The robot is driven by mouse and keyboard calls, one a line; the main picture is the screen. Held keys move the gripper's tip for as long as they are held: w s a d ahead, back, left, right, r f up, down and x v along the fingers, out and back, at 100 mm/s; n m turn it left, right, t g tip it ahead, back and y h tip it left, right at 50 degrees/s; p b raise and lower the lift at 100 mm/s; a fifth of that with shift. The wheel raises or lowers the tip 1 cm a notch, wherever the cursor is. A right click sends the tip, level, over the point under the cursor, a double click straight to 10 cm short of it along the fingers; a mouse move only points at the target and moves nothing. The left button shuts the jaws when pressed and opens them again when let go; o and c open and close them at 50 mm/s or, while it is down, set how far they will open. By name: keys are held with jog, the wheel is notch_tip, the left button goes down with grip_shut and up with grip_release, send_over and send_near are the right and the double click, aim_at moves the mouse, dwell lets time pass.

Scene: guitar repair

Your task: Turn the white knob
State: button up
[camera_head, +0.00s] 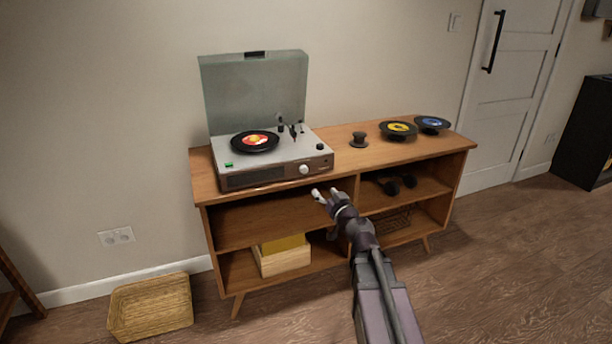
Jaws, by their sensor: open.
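The white knob (304,169) is on the front face of the record player (262,177), right of its middle. The record player stands on the left part of a wooden cabinet (350,183), its clear lid raised and a black record with an orange label (255,141) on its platter. My gripper (325,194) is open, in front of the cabinet, a little below and to the right of the knob. It appears apart from the knob. Nothing shows between its fingers.
A wooden box (283,258) sits on the lower shelf. A wicker basket (151,306) is on the floor at left.

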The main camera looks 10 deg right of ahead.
aim_at(305, 171)
jog(key=shift+w, duration=0.15)
jog(key=shift+x, duration=6.8)
jog(key=shift+a, duration=0.1)
grip_shut()
